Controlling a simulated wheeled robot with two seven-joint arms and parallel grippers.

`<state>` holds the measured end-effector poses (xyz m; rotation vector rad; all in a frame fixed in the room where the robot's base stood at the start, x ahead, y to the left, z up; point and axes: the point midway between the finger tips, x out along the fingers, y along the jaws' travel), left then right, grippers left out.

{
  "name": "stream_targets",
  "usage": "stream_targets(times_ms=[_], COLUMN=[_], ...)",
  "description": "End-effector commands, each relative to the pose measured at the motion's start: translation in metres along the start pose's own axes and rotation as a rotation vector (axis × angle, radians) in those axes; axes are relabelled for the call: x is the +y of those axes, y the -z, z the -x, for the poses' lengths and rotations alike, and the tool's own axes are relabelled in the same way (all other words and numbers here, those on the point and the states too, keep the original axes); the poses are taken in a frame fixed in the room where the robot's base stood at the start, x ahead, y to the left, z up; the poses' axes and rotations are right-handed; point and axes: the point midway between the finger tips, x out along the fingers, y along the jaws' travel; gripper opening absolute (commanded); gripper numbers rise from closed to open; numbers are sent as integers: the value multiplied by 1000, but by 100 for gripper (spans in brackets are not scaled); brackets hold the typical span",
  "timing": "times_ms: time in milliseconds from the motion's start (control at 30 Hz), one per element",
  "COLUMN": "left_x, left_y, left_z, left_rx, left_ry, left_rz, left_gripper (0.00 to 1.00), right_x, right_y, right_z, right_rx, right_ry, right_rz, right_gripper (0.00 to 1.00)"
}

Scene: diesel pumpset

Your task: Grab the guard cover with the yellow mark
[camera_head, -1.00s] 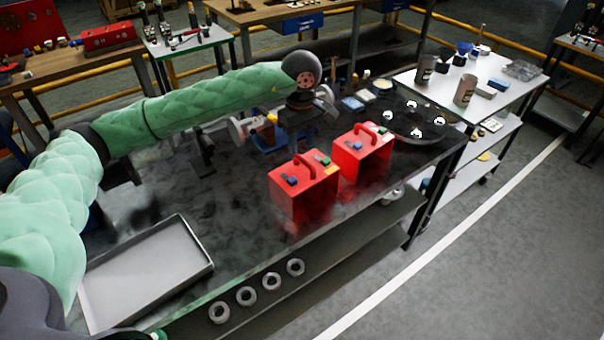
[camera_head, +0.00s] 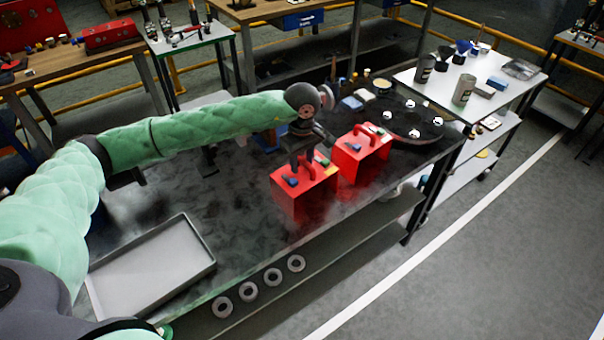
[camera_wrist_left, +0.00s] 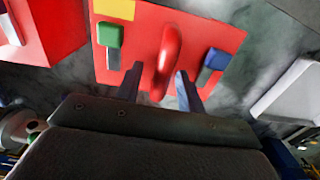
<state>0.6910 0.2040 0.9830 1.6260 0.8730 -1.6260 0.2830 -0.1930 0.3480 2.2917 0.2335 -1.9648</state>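Two red guard covers with handles on top stand on the dark bench. The left one (camera_head: 304,192) has a blue block and a green block on its top. In the left wrist view this cover (camera_wrist_left: 195,38) shows a yellow mark (camera_wrist_left: 115,9) at its upper left corner, a green block, a blue block and a red handle (camera_wrist_left: 168,58). My left gripper (camera_head: 303,160) is directly over this cover. Its two fingers (camera_wrist_left: 160,72) are open, one on each side of the handle, with gaps visible. The right gripper is not in view.
The second red cover (camera_head: 362,158) stands close on the right. Behind it is a dark round plate (camera_head: 410,122) with shiny balls. An empty grey tray (camera_head: 150,268) lies at the near left. Several rings sit on the shelf below. The bench between tray and covers is mostly clear.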

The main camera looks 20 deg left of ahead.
Motion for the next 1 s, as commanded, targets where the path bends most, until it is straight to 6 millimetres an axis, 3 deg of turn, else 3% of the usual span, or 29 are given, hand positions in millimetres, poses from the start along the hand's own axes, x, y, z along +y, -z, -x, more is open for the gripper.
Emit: stream_targets(times_ms=[200, 400, 1000], left_x=[0, 0, 0], left_y=[0, 0, 0], left_z=[-1, 0, 0], left_rx=[0, 0, 0], left_ry=[0, 0, 0], left_rz=[0, 0, 0], left_gripper=[37, 0, 0], right_x=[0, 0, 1], right_y=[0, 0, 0], right_z=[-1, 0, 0], right_rx=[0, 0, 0], right_ry=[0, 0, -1], right_rz=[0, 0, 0], right_gripper=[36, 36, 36])
